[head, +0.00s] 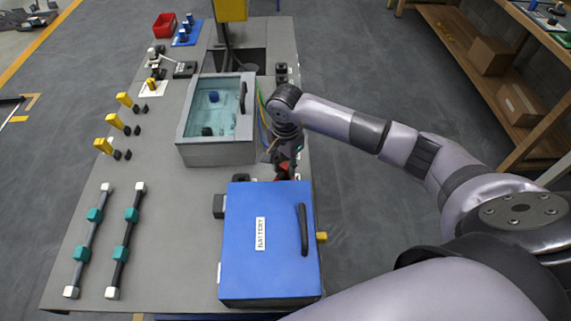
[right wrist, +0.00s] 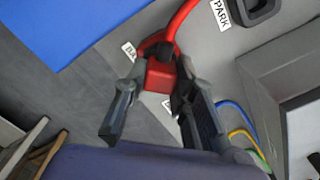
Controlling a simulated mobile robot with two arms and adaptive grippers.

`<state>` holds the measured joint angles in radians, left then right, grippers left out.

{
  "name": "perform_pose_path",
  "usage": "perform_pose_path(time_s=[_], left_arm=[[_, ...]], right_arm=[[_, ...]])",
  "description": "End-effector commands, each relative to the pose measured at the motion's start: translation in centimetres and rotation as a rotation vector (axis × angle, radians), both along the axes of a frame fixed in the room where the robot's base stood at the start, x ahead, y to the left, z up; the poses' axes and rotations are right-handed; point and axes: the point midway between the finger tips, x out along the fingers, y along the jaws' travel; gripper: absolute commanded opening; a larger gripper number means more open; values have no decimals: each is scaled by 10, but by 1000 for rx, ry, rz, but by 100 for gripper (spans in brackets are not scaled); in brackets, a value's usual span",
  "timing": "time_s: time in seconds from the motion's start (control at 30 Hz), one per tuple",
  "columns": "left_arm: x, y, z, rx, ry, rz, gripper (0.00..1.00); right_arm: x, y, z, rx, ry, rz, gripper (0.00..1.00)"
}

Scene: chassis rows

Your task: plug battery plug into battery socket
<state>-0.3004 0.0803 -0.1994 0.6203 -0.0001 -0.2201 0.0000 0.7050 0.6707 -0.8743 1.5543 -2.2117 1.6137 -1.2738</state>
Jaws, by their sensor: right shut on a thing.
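The red battery plug (right wrist: 160,76) sits between the fingers of my right gripper (right wrist: 158,102) in the right wrist view, with a red cable curving up from it. In the head view, my right gripper (head: 287,165) reaches down just behind the blue battery box (head: 275,215), and a bit of red shows there. A dark fitting (right wrist: 150,48) lies close to the plug beside a partly hidden white label starting "BA". I cannot tell whether the plug is seated in it. The battery socket is not clearly visible. My left gripper is not in view.
A grey bin with a clear lid (head: 217,142) stands behind the battery box. A "PARK" label (right wrist: 220,14) lies near a dark holder (right wrist: 252,10). Coloured cables (right wrist: 245,135) run beside the bin. Two rods with teal blocks (head: 122,250) lie at the left.

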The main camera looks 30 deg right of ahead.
Motion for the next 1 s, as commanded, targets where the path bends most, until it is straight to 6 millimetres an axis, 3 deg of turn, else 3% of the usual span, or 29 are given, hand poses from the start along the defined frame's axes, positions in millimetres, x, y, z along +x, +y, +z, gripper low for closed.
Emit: perform_pose_path(time_s=[0.8,0.83,1.0], left_arm=[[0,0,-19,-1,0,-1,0],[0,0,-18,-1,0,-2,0],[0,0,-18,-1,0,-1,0]], right_arm=[[0,0,-22,-1,-1,-1,0],[0,0,-21,-1,-1,-1,26],[0,0,-20,0,-1,-1,37]])
